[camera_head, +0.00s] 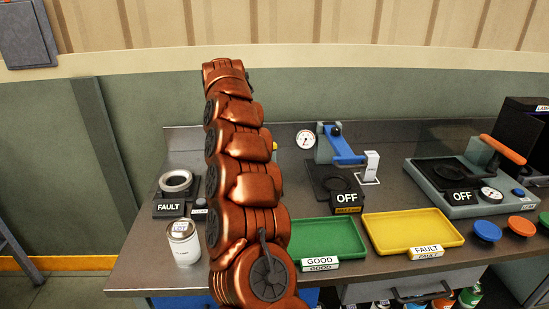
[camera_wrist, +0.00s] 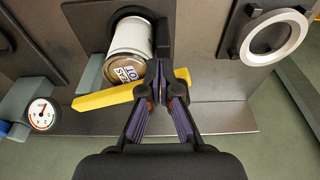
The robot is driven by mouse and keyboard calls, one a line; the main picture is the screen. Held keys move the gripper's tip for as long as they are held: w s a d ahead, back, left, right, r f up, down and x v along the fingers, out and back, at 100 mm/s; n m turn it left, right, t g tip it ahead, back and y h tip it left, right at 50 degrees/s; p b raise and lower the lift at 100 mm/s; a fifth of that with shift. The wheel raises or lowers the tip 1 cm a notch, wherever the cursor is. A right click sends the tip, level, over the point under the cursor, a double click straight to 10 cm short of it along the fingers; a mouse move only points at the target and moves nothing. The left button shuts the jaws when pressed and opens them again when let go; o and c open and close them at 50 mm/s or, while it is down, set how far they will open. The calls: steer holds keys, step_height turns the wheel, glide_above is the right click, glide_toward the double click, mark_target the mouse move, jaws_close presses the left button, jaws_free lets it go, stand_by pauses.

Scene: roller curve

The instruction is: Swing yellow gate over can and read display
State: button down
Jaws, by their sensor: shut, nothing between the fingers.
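In the wrist view a white can (camera_wrist: 130,45) with a printed label on its end sits in a dark recessed station. The yellow gate (camera_wrist: 100,98) is a bar crossing the picture just below the can's labelled end; I cannot tell whether it touches the can. My gripper (camera_wrist: 168,68) is shut and empty, its tips beside the can's right side. Its fingers overlap the yellow bar, and contact is unclear. In the head view my arm hides the gripper and most of this station; a small yellow bit (camera_head: 274,146) shows. No display of this station is readable.
A ring fixture (camera_head: 175,182) with a FAULT display (camera_head: 169,208) stands left; another white can (camera_head: 183,242) stands before it. Green GOOD tray (camera_head: 325,234) and yellow FAULT tray (camera_head: 412,231) lie right. Two stations read OFF. A round gauge (camera_wrist: 42,113) is left in the wrist view.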

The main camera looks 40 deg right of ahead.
step_height(320, 180, up, 7)
steer(key=p, duration=0.4)
stand_by(0.6)
stand_by(0.4)
steer(key=s+a+r+n+g+y, duration=0.1)
steer(key=s+a+n, duration=0.2)
steer(key=s+a, duration=0.6)
steer(key=s+a+r+n+y, duration=0.1)
steer(key=s+a+r+n, duration=0.15)
steer(key=s+a, duration=0.65)
steer(key=s+a+f+g, duration=0.1)
steer(key=s+a+f, duration=0.2)
steer(key=s, duration=0.6)
steer(key=s+a+f+n, duration=0.1)
steer(key=s+a+f, duration=0.2)
steer(key=s, duration=0.7)
steer(key=s+a+f+n+g, duration=0.1)
steer(key=s+a+f, duration=0.2)
steer(key=s, duration=0.6)
step_height(320, 180, down, 3)
steer(key=shift+s+r+g+h, duration=0.15)
steer(key=shift+s+g+h, duration=0.15)
steer(key=shift+s, duration=0.1)
